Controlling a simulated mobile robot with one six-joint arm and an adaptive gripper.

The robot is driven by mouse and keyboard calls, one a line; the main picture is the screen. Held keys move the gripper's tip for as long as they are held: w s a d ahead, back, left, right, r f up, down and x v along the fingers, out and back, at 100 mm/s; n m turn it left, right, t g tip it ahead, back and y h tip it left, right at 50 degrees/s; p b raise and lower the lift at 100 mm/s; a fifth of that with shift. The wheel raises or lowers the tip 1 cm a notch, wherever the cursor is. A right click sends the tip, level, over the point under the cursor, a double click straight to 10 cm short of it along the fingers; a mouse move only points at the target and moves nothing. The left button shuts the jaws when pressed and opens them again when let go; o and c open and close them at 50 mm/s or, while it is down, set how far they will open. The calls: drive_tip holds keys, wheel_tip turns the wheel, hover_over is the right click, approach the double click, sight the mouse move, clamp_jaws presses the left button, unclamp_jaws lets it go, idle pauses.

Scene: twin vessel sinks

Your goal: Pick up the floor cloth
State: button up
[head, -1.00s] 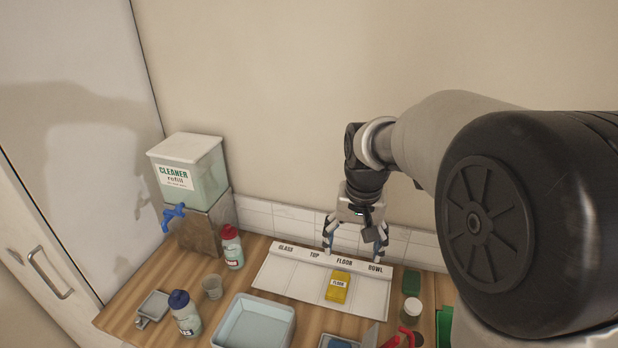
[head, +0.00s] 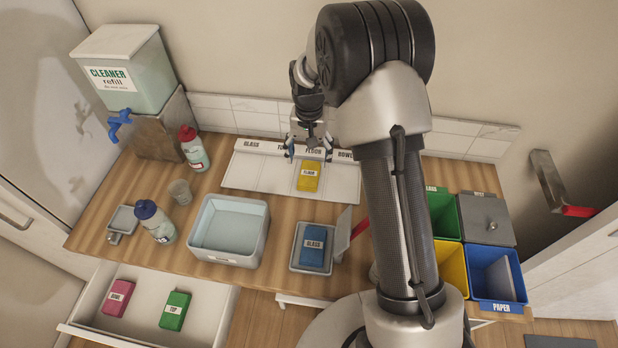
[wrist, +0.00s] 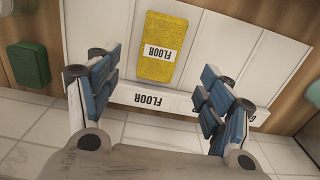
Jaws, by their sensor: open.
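The floor cloth (head: 308,177) is yellow with a white FLOOR label. It lies flat in the FLOOR section of the white labelled tray (head: 240,175). My gripper (head: 306,155) is open and empty, pointing down above the back edge of the tray, just behind the cloth. In the wrist view the cloth (wrist: 162,48) lies ahead of the open fingers (wrist: 158,98), roughly centred between them and not touched. The tray's FLOOR label strip shows between the fingers.
A blue GLASS cloth (head: 314,246) lies on a small tray at the front. A water basin (head: 232,230), bottles and a cup stand to the left. An open drawer (head: 100,325) holds pink and green cloths. Coloured bins (head: 497,276) are at right. The tiled wall is close behind my gripper.

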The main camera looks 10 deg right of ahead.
sight(309, 173)
wheel_tip(309, 173, down, 7)
drive_tip(key=shift+s+r+b, duration=0.1)
drive_tip(key=shift+b, duration=1.1)
drive_tip(key=shift+c, duration=0.4)
drive_tip(key=c, duration=1)
